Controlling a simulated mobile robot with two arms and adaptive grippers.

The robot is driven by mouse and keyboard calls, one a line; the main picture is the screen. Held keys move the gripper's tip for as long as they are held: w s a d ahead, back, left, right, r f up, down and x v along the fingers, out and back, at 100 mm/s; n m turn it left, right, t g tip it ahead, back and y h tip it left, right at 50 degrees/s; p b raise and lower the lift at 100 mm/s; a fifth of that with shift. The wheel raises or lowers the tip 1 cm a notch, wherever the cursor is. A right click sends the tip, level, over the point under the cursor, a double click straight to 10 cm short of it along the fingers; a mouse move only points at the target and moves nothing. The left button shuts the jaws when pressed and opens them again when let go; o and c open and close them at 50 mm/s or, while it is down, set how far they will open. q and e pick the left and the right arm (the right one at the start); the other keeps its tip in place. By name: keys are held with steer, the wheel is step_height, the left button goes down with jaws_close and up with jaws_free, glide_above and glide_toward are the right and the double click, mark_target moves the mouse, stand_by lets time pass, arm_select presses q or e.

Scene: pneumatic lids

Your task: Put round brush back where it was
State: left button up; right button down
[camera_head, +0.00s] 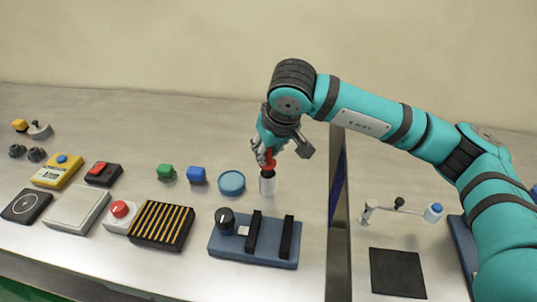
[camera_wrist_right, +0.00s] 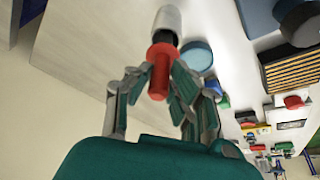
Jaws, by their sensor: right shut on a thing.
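A red-handled tool (camera_head: 269,160), which I take for the round brush, is upright between the fingers of my right gripper (camera_head: 280,152). In the right wrist view, the gripper (camera_wrist_right: 158,85) is shut on the red handle (camera_wrist_right: 160,65), with a dark collar beyond it. A pale metallic cylinder (camera_head: 267,183) is directly below the handle and in line with it, and also shows in the wrist view (camera_wrist_right: 167,20). I cannot tell whether the cylinder is part of the brush or a cup around its lower end. My left gripper is out of view.
A blue round lid (camera_head: 231,183) lies just left of the cylinder. A blue fixture (camera_head: 255,240) with black bars stands in front. A gap edge (camera_head: 337,185) runs to the right.

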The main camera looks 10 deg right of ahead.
mark_target(268, 164)
step_height(268, 164, down, 2)
steer(key=shift+f+b, duration=0.25)
steer(key=shift+b, duration=0.05)
steer(key=shift+f, duration=0.2)
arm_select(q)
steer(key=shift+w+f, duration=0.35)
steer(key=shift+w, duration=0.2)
arm_select(e)
steer(key=c, duration=1.2)
jaws_free()
steer(key=shift+r, duration=0.1)
